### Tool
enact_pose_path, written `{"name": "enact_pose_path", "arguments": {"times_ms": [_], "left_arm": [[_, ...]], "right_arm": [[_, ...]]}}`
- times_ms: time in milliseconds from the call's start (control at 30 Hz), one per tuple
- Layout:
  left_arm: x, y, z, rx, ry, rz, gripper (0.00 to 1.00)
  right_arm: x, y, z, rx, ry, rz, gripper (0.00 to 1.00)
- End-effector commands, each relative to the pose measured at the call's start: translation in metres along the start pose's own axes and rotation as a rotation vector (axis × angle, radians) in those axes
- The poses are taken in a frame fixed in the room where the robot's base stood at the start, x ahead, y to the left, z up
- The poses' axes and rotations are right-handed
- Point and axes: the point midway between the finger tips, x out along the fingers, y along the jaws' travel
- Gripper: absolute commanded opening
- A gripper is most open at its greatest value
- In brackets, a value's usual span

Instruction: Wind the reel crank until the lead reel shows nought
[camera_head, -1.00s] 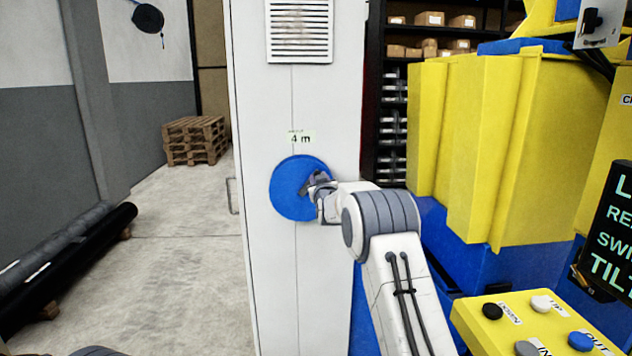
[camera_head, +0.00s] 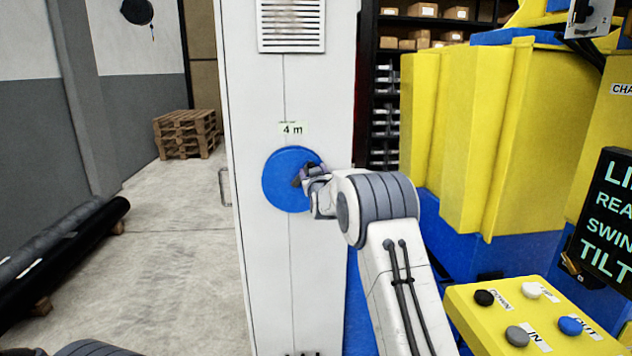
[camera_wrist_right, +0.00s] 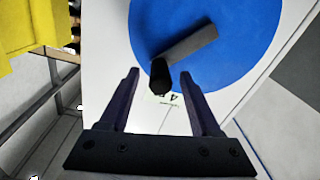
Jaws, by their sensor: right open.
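The blue lead reel (camera_head: 282,195) is a round disc on the front of the white cabinet. A small label above it (camera_head: 292,129) reads "4 m". In the right wrist view the reel (camera_wrist_right: 245,60) carries a grey crank arm (camera_wrist_right: 190,44) with a black knob (camera_wrist_right: 160,74) at its end. My right gripper (camera_head: 306,178) is at the reel's right side in the head view. In the right wrist view its two fingers (camera_wrist_right: 160,80) are open, with the knob between their tips and gaps on both sides. My left gripper is not in view.
A yellow button panel (camera_head: 530,320) stands at the lower right, with a dark text screen (camera_head: 608,215) behind it. Yellow and blue machinery (camera_head: 500,130) fills the right. Wooden pallets (camera_head: 186,134) and a dark roll (camera_head: 60,255) lie on the left, with clear floor between.

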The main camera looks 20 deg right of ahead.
Motion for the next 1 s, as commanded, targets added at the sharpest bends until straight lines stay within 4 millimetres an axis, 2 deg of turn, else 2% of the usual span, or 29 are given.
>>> {"name": "enact_pose_path", "arguments": {"times_ms": [300, 500, 667, 900, 967, 1000], "left_arm": [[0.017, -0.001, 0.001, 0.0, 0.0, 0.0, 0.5], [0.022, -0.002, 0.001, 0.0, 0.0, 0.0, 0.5], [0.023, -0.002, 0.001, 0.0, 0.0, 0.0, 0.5], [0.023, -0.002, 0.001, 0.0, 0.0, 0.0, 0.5], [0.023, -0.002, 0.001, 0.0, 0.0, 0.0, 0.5], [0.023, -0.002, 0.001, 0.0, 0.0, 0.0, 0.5]], "right_arm": [[-0.056, 0.0, 0.002, -0.001, -0.001, 0.0, 0.64], [-0.079, 0.0, 0.002, 0.0, -0.001, 0.0, 0.64], [-0.086, 0.0, 0.002, 0.0, -0.002, 0.0, 0.64], [-0.087, 0.0, 0.002, 0.0, -0.002, 0.001, 0.64], [-0.087, -0.001, 0.001, 0.0, -0.005, -0.003, 0.41], [-0.089, -0.006, 0.001, 0.002, -0.012, -0.012, 0.26]]}}
